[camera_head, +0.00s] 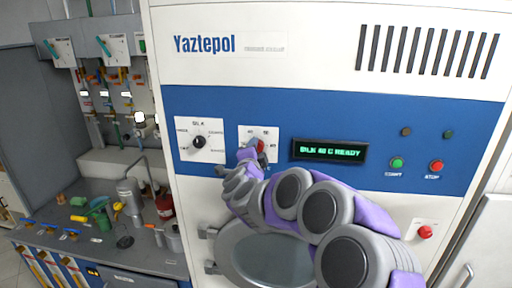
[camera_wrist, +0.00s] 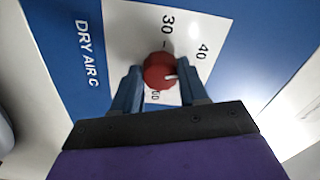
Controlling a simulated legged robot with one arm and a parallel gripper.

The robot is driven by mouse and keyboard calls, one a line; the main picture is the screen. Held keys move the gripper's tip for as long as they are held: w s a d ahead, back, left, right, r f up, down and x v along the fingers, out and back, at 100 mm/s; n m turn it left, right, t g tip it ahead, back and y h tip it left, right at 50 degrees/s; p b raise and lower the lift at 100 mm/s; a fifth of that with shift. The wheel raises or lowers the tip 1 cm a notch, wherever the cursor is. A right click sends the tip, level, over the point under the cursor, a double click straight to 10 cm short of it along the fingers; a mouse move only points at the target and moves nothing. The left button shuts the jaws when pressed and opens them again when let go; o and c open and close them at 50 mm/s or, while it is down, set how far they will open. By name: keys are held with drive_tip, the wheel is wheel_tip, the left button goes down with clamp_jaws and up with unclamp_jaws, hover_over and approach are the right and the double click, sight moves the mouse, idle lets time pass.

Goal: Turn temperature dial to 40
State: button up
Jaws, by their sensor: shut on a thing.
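The red temperature dial (camera_wrist: 158,68) sits on a white plate of the machine's blue band. In the wrist view it lies between the two blue fingers of my gripper (camera_wrist: 160,80), which is shut on it. In the head view my gripper (camera_head: 251,151) covers most of the dial (camera_head: 260,145). The green display (camera_head: 329,151) appears to read "SILK 40 C READY".
A black selector knob (camera_head: 199,142) is to the left of the dial. A green button (camera_head: 397,163) and a red stop button (camera_head: 436,166) are to the right. A round door (camera_head: 270,262) is below, partly behind my arm. A cluttered counter (camera_head: 95,248) stands at left.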

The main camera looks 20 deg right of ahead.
drive_tip(key=shift+a+f+n+p, duration=0.1)
drive_tip(key=shift+f+n+p, duration=0.3)
drive_tip(key=shift+n, duration=0.5)
drive_tip(key=o, duration=1)
drive_tip(key=shift+w+a+r, duration=0.1)
drive_tip(key=shift+s+r, duration=0.1)
drive_tip(key=shift+s, duration=0.1)
drive_tip(key=b+v, duration=0.3)
drive_tip(key=v, duration=1.4)
drive_tip(key=shift+a, duration=0.15)
drive_tip(key=shift+o, duration=0.2)
